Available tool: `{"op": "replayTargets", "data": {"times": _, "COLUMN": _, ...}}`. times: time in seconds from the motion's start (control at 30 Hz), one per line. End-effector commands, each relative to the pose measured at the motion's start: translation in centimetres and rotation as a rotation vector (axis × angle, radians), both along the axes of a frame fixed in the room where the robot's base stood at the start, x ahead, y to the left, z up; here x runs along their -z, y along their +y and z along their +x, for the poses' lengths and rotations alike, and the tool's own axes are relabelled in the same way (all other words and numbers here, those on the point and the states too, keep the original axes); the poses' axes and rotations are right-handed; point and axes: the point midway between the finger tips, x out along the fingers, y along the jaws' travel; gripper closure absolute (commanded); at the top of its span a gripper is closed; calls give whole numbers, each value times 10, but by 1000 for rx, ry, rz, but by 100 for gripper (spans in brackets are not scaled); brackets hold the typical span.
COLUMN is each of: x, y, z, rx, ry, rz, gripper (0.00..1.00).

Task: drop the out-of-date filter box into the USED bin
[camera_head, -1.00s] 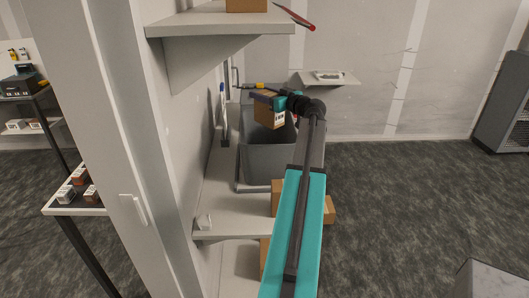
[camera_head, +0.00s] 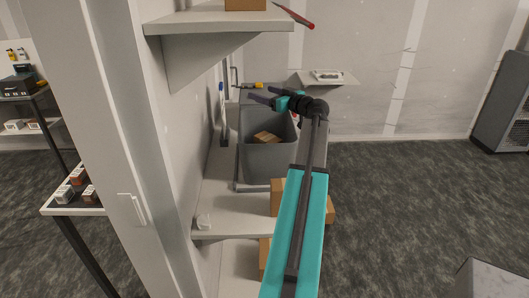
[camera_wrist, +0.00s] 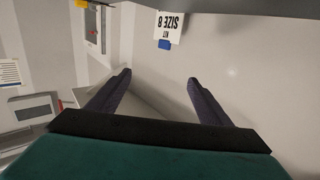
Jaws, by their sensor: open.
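The filter box, a brown carton (camera_head: 266,137), lies tilted inside the grey bin (camera_head: 268,162), which stands on a shelf in the head view. Its date cannot be read, and no USED marking shows on the bin from here. My gripper (camera_head: 264,99) is over the bin's far part, open and empty, apart from the box. In the wrist view its two dark fingers (camera_wrist: 158,82) are spread wide with nothing between them.
A wall post (camera_head: 120,150) rises left of the shelf (camera_head: 218,215). More cartons (camera_head: 277,197) sit below, partly behind my arm. An upper shelf (camera_head: 215,22) overhangs. Open floor lies to the right.

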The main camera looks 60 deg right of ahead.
Motion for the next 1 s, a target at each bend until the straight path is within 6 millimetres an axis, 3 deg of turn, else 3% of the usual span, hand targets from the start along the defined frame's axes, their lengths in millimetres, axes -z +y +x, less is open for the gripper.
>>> {"op": "replayTargets", "data": {"times": 0.6, "x": -2, "y": 23, "z": -93, "rx": 1, "ry": -1, "rz": -1, "gripper": 28}}
{"op": "replayTargets", "data": {"times": 0.8, "x": -4, "y": 27, "z": -113, "rx": 0, "ry": 0, "rz": -1, "gripper": 28}}
{"op": "replayTargets", "data": {"times": 1.0, "x": -5, "y": 29, "z": -120, "rx": -2, "ry": 0, "rz": 0, "gripper": 28}}
